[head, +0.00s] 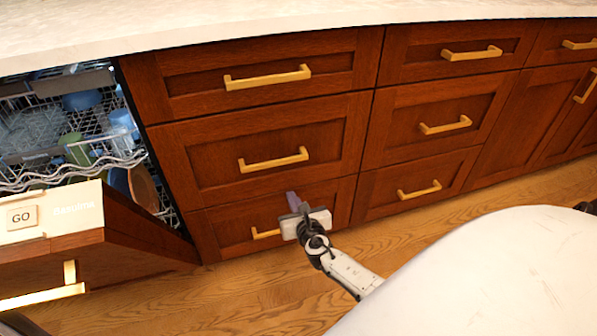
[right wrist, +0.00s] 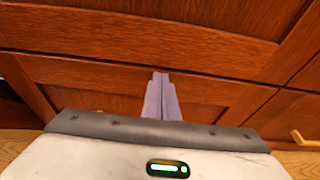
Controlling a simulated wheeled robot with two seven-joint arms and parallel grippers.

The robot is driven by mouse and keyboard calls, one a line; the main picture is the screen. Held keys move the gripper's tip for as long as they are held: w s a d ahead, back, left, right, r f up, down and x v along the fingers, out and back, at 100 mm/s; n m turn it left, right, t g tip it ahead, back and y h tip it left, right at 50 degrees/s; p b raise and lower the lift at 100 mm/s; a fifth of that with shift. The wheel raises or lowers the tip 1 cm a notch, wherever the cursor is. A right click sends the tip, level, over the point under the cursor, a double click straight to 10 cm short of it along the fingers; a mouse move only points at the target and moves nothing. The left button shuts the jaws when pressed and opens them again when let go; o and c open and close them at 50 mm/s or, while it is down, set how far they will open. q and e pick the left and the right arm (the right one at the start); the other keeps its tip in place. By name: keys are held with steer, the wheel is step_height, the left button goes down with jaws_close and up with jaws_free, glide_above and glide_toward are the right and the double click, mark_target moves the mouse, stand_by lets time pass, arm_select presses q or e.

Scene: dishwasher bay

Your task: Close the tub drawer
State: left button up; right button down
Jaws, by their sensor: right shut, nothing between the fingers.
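The tub drawer is not marked by name. The low drawer (head: 225,226) of the left cabinet column has a brass bar handle (head: 266,234) and looks flush with the fronts around it. My right gripper (head: 292,199) is shut and empty, with its purple fingers in front of this drawer near its upper edge. In the right wrist view the shut fingers (right wrist: 160,78) point at the wooden drawer front (right wrist: 205,88); I cannot tell whether they touch it. The gripper body hides part of the drawer and its handle. My left gripper is out of view.
At the left, the dishwasher is open, with a tilted wooden front (head: 110,250) and wire racks (head: 70,150) of dishes. Drawers above (head: 210,155) and to the right (head: 375,200) are shut. A pale countertop (head: 200,25) runs above. Wooden floor (head: 220,290) is clear below.

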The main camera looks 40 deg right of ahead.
arm_select(q)
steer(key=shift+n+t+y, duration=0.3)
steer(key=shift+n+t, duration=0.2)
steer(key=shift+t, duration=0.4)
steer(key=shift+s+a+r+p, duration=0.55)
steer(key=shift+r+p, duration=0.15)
steer(key=shift+p, duration=0.3)
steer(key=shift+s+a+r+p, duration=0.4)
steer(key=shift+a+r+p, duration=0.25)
steer(key=shift+p, duration=0.3)
arm_select(e)
steer(key=f+v, duration=0.1)
steer(key=v, duration=1.2)
steer(key=shift+s+a, duration=0.35)
steer(key=shift+a, duration=0.1)
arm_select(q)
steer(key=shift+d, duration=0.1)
arm_select(e)
steer(key=shift+r, duration=0.15)
